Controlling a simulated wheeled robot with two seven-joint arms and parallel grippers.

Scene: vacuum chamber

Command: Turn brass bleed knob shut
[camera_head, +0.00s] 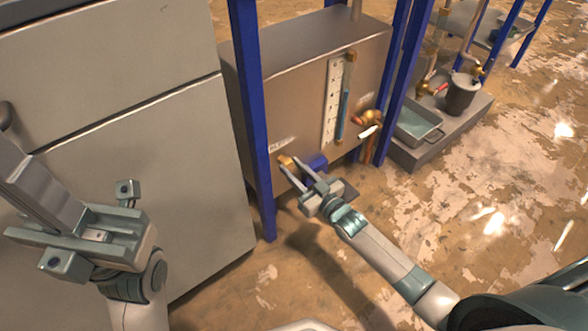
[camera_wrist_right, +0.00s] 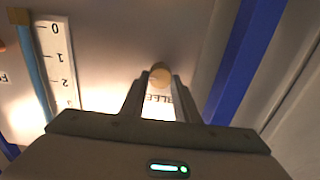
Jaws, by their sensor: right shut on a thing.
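The brass bleed knob (camera_head: 286,161) sticks out low on the front of a brown-grey metal tank (camera_head: 300,95). My right gripper (camera_head: 289,170) is shut on the knob, coming from the front and lower right. In the right wrist view, the round knob (camera_wrist_right: 160,74) sits between the tips of the two fingers, above a partly hidden label (camera_wrist_right: 157,98) reading "BLEE". The fingers cover the knob's sides. My left gripper (camera_head: 45,195) hangs at the left, away from the tank; I cannot tell its jaw state.
Blue posts (camera_head: 252,110) frame the tank. A white scale (camera_head: 334,100) with a blue-filled sight tube (camera_head: 345,100) and a brass valve (camera_head: 370,117) are on its front. A grey cabinet (camera_head: 120,130) stands left. A tray (camera_head: 420,125) and dark pot (camera_head: 461,95) sit on a right-hand plinth.

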